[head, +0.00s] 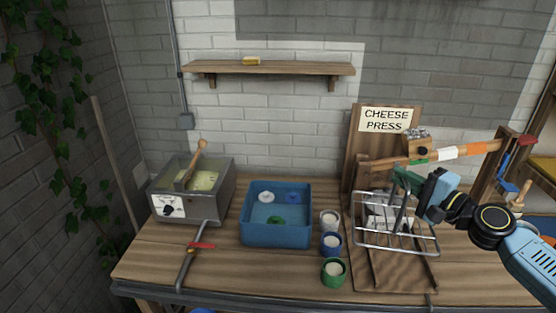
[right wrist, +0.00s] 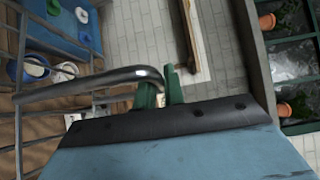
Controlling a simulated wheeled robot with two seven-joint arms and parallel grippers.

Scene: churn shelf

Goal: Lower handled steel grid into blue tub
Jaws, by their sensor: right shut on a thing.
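The handled steel grid (head: 395,249) hangs in front of the cheese press at the right of the table in the head view. My right gripper (head: 404,181) has green fingers shut on the grid's upright handle. In the right wrist view the fingers (right wrist: 163,92) close on the bent end of the steel handle (right wrist: 95,86). The blue tub (head: 275,236) stands left of the grid at mid-table, with a white, a blue and a green round piece inside. The grid is apart from the tub. The tub shows partly in the right wrist view (right wrist: 62,50). My left gripper is out of view.
White (head: 329,221), blue (head: 331,244) and green (head: 333,272) cups stand between tub and grid. The cheese press (head: 390,145) rises behind the grid with a long wooden lever. A steel vat (head: 190,207) with a paddle stands left of the tub. A shelf (head: 268,69) hangs above.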

